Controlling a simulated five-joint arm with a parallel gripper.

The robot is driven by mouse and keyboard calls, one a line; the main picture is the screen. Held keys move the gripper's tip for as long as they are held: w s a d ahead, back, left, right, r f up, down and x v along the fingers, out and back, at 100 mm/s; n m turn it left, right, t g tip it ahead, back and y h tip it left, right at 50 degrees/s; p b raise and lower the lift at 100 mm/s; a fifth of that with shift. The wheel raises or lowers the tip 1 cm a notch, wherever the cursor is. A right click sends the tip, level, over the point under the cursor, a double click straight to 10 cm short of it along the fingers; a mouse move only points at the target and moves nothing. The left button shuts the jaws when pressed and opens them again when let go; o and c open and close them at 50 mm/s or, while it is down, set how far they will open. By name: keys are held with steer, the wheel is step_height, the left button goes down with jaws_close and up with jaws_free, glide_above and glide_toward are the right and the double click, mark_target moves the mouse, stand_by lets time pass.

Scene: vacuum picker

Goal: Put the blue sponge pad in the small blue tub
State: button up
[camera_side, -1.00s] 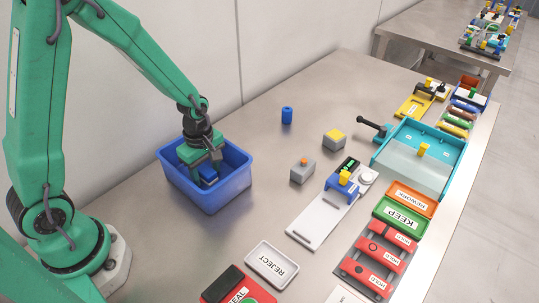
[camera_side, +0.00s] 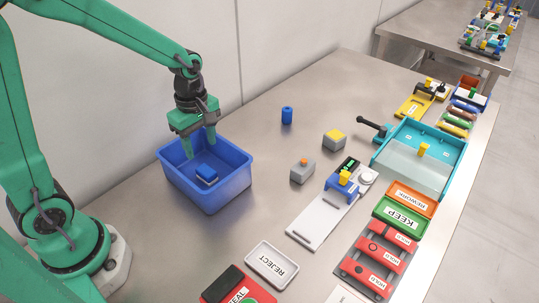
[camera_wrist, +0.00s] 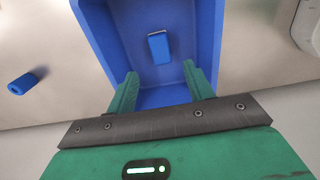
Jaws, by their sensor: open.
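The blue sponge pad (camera_side: 207,173) is a small block with a pale edge. It lies on the floor of the blue tub (camera_side: 232,186), inside its walls. In the wrist view the pad (camera_wrist: 159,48) lies on the tub floor, clear of the walls, and the tub (camera_wrist: 102,30) surrounds it. My gripper (camera_side: 198,145) is open and empty above the tub. Its green fingers (camera_wrist: 160,88) are apart in the wrist view, with the pad beyond their tips and touching neither.
A blue cylinder (camera_side: 287,115) stands on the table behind the tub. Two grey blocks, one yellow-topped (camera_side: 334,140) and one with an orange button (camera_side: 303,171), stand to the right. A REJECT tray (camera_side: 271,264) lies in front. The table between tub and blocks is clear.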

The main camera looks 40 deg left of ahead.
steer(key=shift+r, duration=1.3)
steer(key=s+r+m+t, duration=0.5)
steer(key=s+r+m, duration=0.6)
steer(key=m, duration=0.7)
steer(key=shift+s+d+r+t, duration=0.25)
steer(key=shift+s+r+t, duration=0.05)
steer(key=shift+r, duration=0.05)
